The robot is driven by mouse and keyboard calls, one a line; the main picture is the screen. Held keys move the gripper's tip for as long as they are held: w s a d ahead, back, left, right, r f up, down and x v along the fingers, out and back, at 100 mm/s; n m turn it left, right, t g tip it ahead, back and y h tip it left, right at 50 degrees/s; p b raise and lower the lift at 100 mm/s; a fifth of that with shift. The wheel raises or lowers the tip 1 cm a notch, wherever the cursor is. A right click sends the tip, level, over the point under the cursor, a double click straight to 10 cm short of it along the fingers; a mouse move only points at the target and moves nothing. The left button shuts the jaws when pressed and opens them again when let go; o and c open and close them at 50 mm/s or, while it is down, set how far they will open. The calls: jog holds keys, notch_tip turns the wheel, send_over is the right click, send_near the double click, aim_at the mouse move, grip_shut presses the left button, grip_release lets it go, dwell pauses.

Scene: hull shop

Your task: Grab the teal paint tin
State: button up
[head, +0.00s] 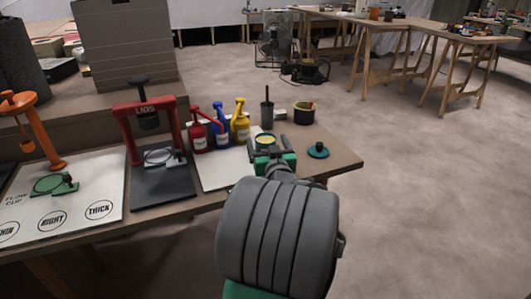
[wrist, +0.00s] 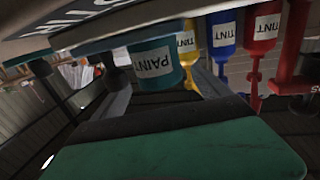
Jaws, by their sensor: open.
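The teal paint tin (head: 265,140) stands near the right end of the workbench, its open top showing pale yellow paint. Its lower part is hidden by my gripper (head: 275,159) in the head view. In the wrist view, which looks upside down, the teal tin (wrist: 153,66) shows its white PAINT label.
Red (head: 199,133), blue (head: 219,126) and yellow (head: 239,122) tint bottles stand left of the tin. A dark pot with a stick (head: 267,115) and a dark tub (head: 304,113) stand behind. A teal lid with a knob (head: 318,151) lies to the right. The red LIDS press (head: 150,110) is further left.

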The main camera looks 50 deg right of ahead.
jog(key=x, duration=0.2)
jog(key=shift+w+d, duration=0.25)
jog(key=shift+w, duration=0.05)
jog(key=shift+c, duration=0.4)
jog(key=c, duration=1.7)
